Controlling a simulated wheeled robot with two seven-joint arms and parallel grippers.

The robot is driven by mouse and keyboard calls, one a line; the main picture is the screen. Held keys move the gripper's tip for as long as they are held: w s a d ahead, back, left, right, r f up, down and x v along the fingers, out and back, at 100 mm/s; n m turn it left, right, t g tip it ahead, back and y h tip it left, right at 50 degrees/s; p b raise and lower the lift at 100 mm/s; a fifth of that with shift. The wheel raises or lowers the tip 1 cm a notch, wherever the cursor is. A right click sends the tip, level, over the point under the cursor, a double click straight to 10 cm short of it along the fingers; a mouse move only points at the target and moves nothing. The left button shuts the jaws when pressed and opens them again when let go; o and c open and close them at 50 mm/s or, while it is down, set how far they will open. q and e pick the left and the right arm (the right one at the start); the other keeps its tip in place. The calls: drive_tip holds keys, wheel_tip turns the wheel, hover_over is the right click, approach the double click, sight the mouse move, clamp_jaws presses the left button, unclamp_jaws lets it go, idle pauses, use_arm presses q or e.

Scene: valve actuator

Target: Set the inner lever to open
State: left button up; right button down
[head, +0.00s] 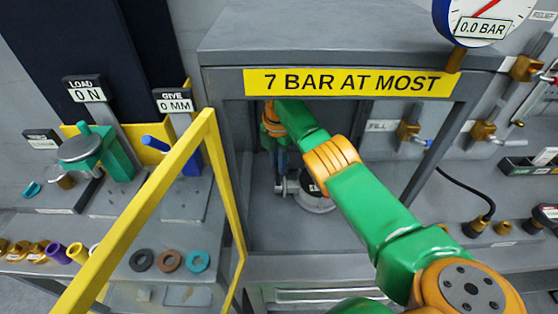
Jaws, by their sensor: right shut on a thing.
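My right arm reaches from the lower right into the grey cabinet (225,90) under the yellow sign. My right gripper (281,160) is inside, pointing down, small and partly in shadow. It is shut on what looks like the inner lever, which is mostly hidden by the fingers, so its angle cannot be told. A round metal fitting (318,203) stands on the cabinet floor just right of the gripper, partly covered by my arm. The gauge (483,18) on top reads 0.0 BAR. My left gripper is not in view.
A yellow-framed door (135,215) stands open to the left of the cabinet. A green press (115,155), a blue-handled device (190,157) and several rings lie beyond it. Small valves (408,130) line the right wall. The cabinet's posts closely bound the opening.

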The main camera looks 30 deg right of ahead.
drive_tip(key=shift+s+f, duration=0.1)
drive_tip(key=shift+f, duration=0.05)
drive_tip(key=c, duration=1)
unclamp_jaws()
drive_tip(key=shift+o, duration=1.1)
drive_tip(key=shift+r, duration=0.4)
wheel_tip(320, 180, up, 6)
drive_tip(key=shift+a+r+b, duration=0.1)
drive_tip(key=shift+r+b, duration=0.05)
drive_tip(key=shift+b, duration=0.6)
